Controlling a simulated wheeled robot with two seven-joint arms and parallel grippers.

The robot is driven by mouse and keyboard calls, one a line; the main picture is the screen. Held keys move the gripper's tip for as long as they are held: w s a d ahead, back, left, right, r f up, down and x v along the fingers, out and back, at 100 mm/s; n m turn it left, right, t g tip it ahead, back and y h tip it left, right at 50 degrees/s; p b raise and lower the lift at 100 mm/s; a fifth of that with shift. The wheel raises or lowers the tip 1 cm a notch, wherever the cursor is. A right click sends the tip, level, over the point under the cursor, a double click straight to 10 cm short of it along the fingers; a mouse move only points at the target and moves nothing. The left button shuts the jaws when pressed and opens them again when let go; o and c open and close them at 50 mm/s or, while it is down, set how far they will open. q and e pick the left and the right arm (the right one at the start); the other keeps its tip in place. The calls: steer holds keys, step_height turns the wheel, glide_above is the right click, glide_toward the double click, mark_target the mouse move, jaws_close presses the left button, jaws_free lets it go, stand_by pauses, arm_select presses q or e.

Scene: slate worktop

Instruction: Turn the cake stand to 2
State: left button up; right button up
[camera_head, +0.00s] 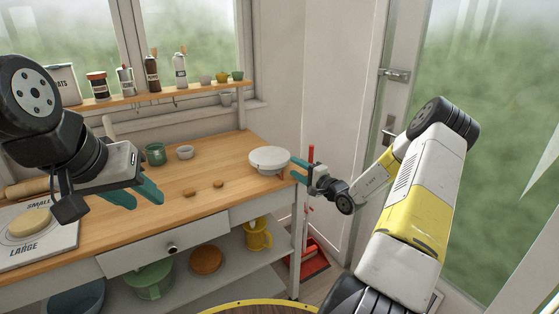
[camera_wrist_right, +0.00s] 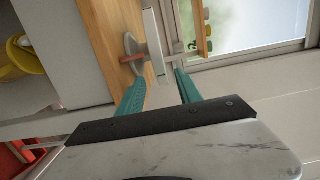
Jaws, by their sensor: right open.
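The white round cake stand (camera_head: 269,158) stands near the right end of the wooden worktop. In the right wrist view its plate (camera_wrist_right: 152,38) shows edge-on above a grey base, with a reddish-brown piece (camera_wrist_right: 133,58) beside the base. No number is readable on it. My right gripper (camera_head: 299,168) is open at the stand's right side. In the right wrist view its teal fingers (camera_wrist_right: 160,82) are apart, with the plate's near edge roughly between the tips; I cannot tell whether they touch. My left gripper (camera_head: 138,192) is open and empty above the worktop's left part.
A board marked SMALL and LARGE (camera_head: 50,250) lies left. A shelf with jars (camera_head: 150,97) runs along the window.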

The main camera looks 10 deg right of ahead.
mark_target(288, 163)
steer(key=x, duration=0.5)
steer(key=shift+w+a, duration=0.1)
steer(key=shift+w, duration=0.25)
jaws_close()
stand_by(1.1)
